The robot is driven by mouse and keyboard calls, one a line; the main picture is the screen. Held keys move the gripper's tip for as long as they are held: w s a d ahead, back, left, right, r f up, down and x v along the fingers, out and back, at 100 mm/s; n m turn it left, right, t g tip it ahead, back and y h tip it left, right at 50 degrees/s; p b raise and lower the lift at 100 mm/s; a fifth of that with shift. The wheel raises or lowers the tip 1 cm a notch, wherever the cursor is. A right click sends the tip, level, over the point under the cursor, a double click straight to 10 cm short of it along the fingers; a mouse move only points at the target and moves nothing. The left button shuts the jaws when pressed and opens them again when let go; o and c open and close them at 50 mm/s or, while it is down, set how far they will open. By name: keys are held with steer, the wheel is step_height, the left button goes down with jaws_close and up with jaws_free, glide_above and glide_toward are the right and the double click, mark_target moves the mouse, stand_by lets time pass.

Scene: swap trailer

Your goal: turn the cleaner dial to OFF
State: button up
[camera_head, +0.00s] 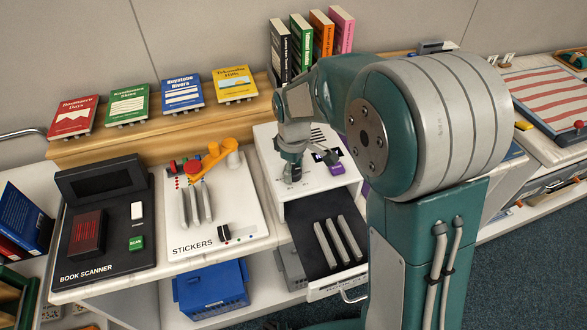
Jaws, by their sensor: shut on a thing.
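The white cleaner box (264,148) stands right of the sticker board, under my arm. My gripper (295,168) points down at its top, with its fingers closed around a small dark dial (296,174). The fingers and wrist cover most of the dial, so its pointer and the OFF mark cannot be read. A purple button (337,169) and a small dark display lie on the box top, right of my gripper.
A dark drawer (318,235) with grey bars sits open below the cleaner. The sticker board (226,190) and book scanner (70,255) are at left. Books (235,84) stand on the wooden shelf behind. A blue crate (211,288) sits below.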

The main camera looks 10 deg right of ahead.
steer(key=shift+w+a+r, duration=0.1)
steer(key=shift+w, duration=0.1)
stand_by(0.4)
steer(key=o, duration=1)
steer(key=shift+o, duration=0.7)
step_height(320, 180, up, 12)
steer(key=shift+a+f, duration=0.1)
steer(key=shift+f, duration=0.1)
